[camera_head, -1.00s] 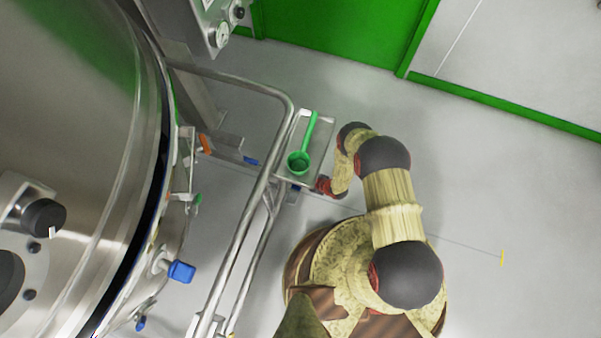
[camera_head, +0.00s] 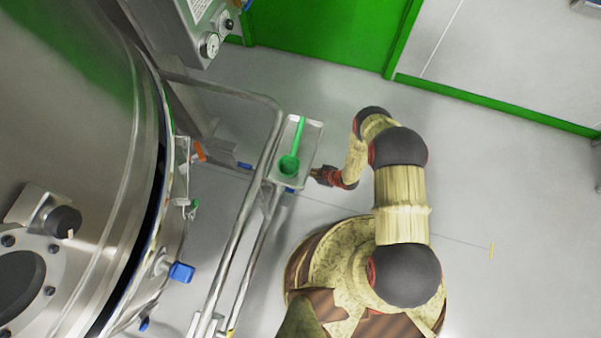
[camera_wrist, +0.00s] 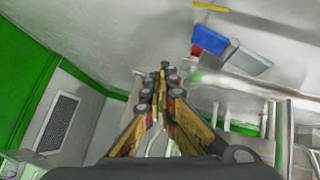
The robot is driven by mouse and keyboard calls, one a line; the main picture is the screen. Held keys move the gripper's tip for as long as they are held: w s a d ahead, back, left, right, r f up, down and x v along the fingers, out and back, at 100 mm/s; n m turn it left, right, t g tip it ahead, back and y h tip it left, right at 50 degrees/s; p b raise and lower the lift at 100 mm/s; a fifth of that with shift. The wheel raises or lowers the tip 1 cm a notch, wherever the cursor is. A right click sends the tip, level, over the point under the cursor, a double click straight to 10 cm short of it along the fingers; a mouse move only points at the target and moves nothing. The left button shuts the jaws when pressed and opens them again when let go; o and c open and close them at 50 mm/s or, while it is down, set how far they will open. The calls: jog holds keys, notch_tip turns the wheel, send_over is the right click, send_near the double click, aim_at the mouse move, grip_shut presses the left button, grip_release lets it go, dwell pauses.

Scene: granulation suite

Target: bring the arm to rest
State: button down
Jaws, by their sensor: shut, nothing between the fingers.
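My gripper (camera_head: 318,174) is shut and empty. In the head view it is just right of a small tray (camera_head: 312,139), apart from it as far as I can see. In the wrist view the fingers of my gripper (camera_wrist: 163,78) are together with nothing between them. My arm bends down from the right of the tray to my base. A green scoop (camera_head: 290,164) lies on the tray with its handle pointing away from me.
A large steel vessel (camera_head: 85,150) fills the left. A bent steel rail (camera_head: 240,215) runs between it and my arm. Blue fittings (camera_head: 181,272) stick out of the vessel's side. The grey floor (camera_head: 500,170) to the right is clear. A green door (camera_head: 320,35) stands behind.

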jog(key=shift+d+r, duration=0.35)
jog(key=shift+d, duration=0.1)
